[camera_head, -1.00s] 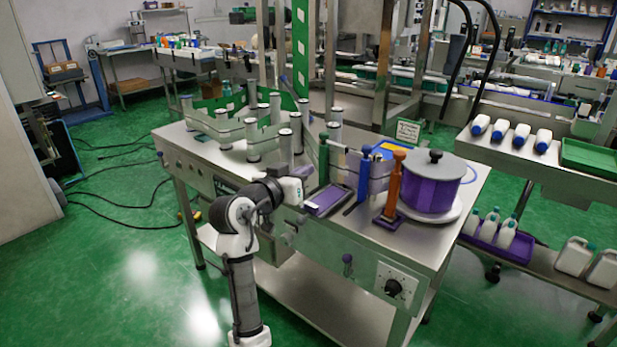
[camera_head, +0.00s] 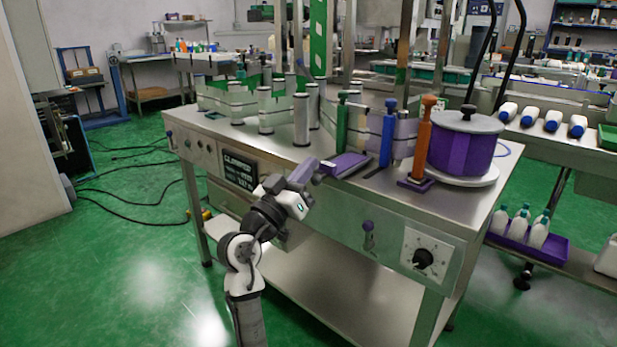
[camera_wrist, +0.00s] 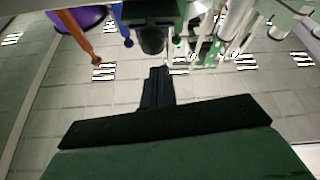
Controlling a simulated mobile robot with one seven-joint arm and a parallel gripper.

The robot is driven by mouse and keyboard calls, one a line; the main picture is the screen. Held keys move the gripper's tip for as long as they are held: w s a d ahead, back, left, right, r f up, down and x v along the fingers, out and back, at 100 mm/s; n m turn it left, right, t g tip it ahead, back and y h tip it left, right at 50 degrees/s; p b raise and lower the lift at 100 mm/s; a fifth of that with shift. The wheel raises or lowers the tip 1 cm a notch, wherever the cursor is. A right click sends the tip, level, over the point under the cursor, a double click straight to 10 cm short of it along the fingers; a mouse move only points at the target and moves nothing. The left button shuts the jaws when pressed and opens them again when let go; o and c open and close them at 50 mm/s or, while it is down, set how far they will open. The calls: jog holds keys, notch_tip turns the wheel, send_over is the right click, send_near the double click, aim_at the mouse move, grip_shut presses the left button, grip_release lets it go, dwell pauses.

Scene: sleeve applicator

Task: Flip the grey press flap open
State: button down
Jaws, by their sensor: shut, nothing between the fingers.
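A low purple-edged plate (camera_head: 345,164) lies at the front edge of the steel table, left of the blue post. It looks like the press, but I cannot clearly make out its grey flap or the flap's angle. My gripper (camera_head: 308,170) is at the table's front edge, just left of the plate. Whether it touches the plate cannot be told. In the wrist view my gripper (camera_wrist: 157,88) shows as dark fingers, closed together and empty. A dark round-ended part (camera_wrist: 152,40) is just beyond the fingertips.
A green post (camera_head: 341,122), blue post (camera_head: 388,135) and orange post (camera_head: 423,140) stand behind and right of the plate. A purple drum (camera_head: 463,146) is further right. Several grey rollers (camera_head: 301,120) stand behind. The table front carries a knob (camera_head: 423,258).

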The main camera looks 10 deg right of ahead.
jog(key=shift+s+a+f+b, duration=0.1)
jog(key=shift+f+b, duration=1.35)
jog(key=shift+b, duration=0.3)
